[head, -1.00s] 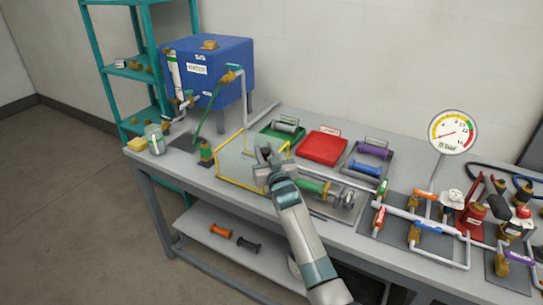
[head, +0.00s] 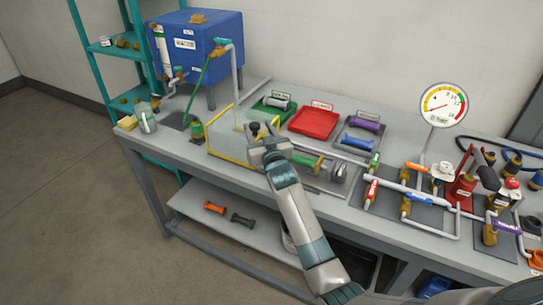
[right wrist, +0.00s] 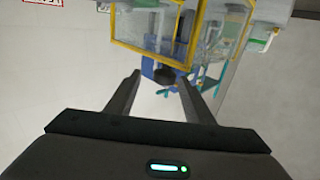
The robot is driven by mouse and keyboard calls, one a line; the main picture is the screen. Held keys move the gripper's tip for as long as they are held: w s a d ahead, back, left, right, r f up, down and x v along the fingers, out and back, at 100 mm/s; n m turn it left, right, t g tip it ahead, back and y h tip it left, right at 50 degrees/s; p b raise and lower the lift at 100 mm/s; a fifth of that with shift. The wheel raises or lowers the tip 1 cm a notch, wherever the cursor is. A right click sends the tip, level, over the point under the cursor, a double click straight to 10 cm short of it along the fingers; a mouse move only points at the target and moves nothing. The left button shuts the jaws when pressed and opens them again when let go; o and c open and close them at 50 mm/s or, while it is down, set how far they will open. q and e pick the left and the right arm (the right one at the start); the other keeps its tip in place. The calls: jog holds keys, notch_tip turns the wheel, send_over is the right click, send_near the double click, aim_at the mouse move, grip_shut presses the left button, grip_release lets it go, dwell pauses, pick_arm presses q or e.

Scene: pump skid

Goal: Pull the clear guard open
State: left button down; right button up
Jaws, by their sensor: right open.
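The clear guard (head: 226,143) is a see-through box-like cover with yellow edges on the bench, left of centre in the head view. Its yellow-framed panel also fills the top of the right wrist view (right wrist: 150,32). A black knob (head: 255,129) shows at the guard's right side. My right gripper (head: 259,142) is just in front of the knob. In the right wrist view my right gripper (right wrist: 160,82) is open, with the dark knob (right wrist: 165,77) seen between its fingertips. Contact cannot be made out. My left gripper is not in view.
A green spool fixture (head: 310,162) lies right of my gripper. A red tray (head: 314,122) and a tray with purple and blue spools (head: 362,142) are behind. A blue tank (head: 199,46) stands at the back left. Pipes, valves and a gauge (head: 443,104) occupy the right.

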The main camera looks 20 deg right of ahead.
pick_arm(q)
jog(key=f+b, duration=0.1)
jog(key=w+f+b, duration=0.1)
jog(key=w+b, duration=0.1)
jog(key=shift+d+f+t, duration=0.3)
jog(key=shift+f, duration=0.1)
pick_arm(e)
jog(key=s+a, duration=0.1)
jog(key=s, duration=1.4)
jog(key=shift+s+a, duration=0.15)
jog(key=shift+s, duration=0.05)
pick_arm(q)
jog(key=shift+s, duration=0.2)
